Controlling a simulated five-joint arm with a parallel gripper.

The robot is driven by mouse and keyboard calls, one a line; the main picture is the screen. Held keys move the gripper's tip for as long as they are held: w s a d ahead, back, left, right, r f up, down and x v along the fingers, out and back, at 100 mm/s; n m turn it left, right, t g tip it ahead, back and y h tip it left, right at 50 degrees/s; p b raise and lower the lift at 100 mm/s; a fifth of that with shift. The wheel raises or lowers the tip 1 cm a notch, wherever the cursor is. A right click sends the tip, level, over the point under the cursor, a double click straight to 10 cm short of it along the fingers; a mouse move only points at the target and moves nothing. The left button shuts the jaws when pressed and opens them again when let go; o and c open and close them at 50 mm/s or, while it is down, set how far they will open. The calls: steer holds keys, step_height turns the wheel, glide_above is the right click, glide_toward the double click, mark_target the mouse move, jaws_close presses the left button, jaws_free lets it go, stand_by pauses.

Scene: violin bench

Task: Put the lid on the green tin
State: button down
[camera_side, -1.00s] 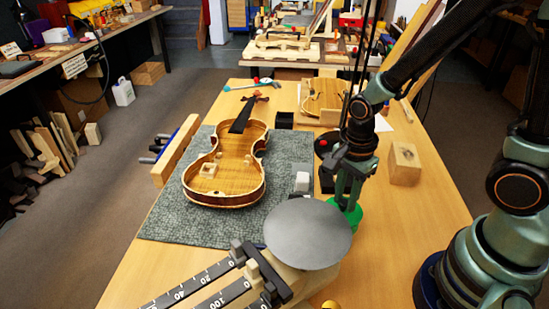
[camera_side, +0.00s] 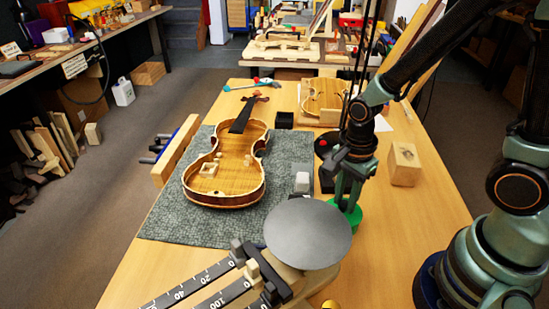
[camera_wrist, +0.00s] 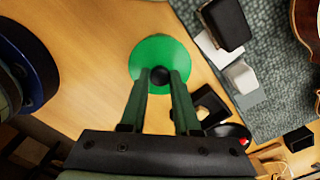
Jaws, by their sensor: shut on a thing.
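My gripper (camera_side: 346,196) points down at the right of the grey mat, behind the scale pan. In the wrist view, its fingers (camera_wrist: 160,78) are shut on the black knob (camera_wrist: 160,75) of a round green lid (camera_wrist: 150,52). In the side view, green (camera_side: 352,217) shows just under the fingertips, partly hidden by the pan and the gripper. I cannot tell how much of that green is lid and how much is tin. The wrist view shows no separate green tin; anything under the lid is hidden.
A balance with a round grey pan (camera_side: 307,234) stands in front. A violin body (camera_side: 228,175) lies on the grey mat (camera_side: 170,222) to the left. White (camera_wrist: 241,76) and black (camera_wrist: 226,22) blocks are close by.

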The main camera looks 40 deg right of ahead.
steer(key=c, duration=0.6)
jaws_free()
steer(key=shift+o, duration=0.5)
steer(key=o, duration=0.4)
steer(key=shift+r, duration=3.5)
